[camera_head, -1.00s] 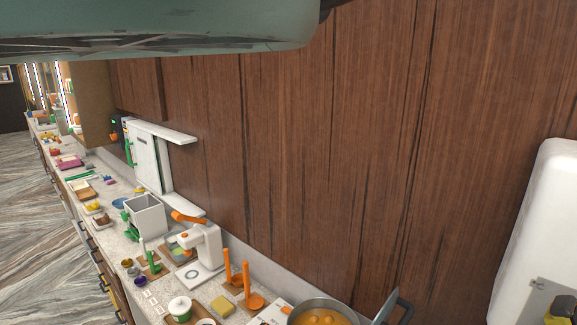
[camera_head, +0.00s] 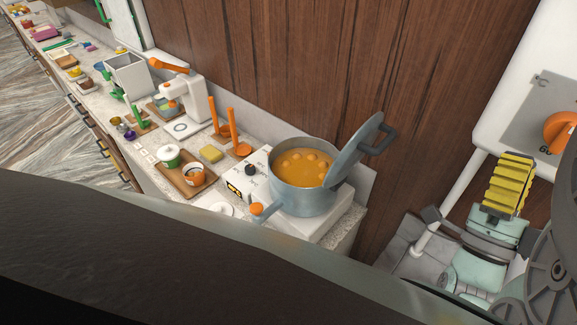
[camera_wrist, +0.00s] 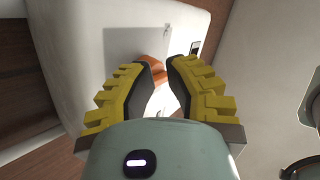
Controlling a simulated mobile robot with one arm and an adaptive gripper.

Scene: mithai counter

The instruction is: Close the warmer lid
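The warmer is a grey pot (camera_head: 303,190) of orange liquid with round pieces, on a white base (camera_head: 322,222) with a black knob and a small display. Its grey lid (camera_head: 353,150) stands tilted open at the pot's right side, with a dark handle (camera_head: 378,139) on its outer face. My gripper (camera_head: 511,180) is to the right of the lid, clear of it, with yellow ribbed fingers. In the wrist view my gripper (camera_wrist: 160,64) has its fingers apart with nothing held between them. The lid is not identifiable in the wrist view.
A white wall unit with an orange knob (camera_head: 561,131) is at the right; the knob (camera_wrist: 153,70) shows beyond my fingers. Left of the warmer are a wooden tray (camera_head: 186,182) with pots, orange utensils (camera_head: 234,134) and a white machine (camera_head: 192,105). The wooden wall stands behind.

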